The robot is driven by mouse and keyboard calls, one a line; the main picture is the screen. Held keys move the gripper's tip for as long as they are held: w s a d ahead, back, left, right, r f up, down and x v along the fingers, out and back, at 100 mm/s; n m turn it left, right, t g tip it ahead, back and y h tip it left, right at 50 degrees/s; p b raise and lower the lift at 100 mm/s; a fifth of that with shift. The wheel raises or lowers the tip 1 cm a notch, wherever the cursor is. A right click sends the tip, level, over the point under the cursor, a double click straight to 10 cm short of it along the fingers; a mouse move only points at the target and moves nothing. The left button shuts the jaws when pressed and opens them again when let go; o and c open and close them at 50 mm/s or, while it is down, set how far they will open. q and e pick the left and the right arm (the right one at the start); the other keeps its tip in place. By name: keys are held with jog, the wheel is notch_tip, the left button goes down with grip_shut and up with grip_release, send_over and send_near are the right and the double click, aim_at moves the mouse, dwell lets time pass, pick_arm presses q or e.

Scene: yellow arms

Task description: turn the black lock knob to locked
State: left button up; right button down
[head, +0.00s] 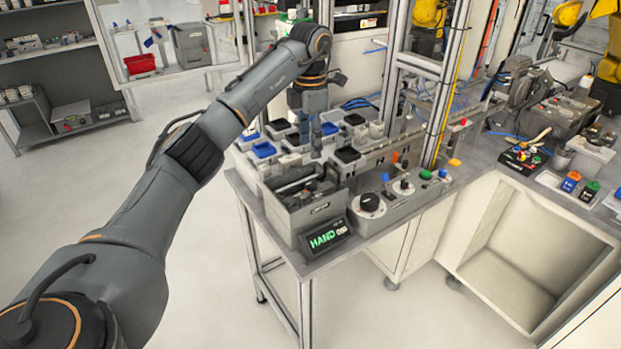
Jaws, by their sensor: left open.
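A round black knob (370,201) with a pale ring around it sits at the left end of a grey control box near the bench's front corner. A smaller dark knob (404,186) is on the same box, to its right. I cannot read either knob's marked position or tell which is the lock knob. My left gripper (313,150) points down over the trays at the back left of the knobs. It is open, apart from both knobs, and its fingertips are hard to make out. My right gripper is not in view.
A display reading HAND (324,237) stands at the bench corner. A grey bin (305,212) of dark parts lies left of the knobs. Blue and green buttons (426,174) share the control box. A metal post (445,90) rises behind it. The floor in front is clear.

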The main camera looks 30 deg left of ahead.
aim_at(310, 183)
pick_arm(q)
notch_tip(310, 183, down, 10)
jog(key=p, duration=0.2)
jog(key=shift+r+p, duration=0.15)
jog(key=shift+p, duration=0.15)
jog(key=shift+f, duration=0.65)
grip_shut()
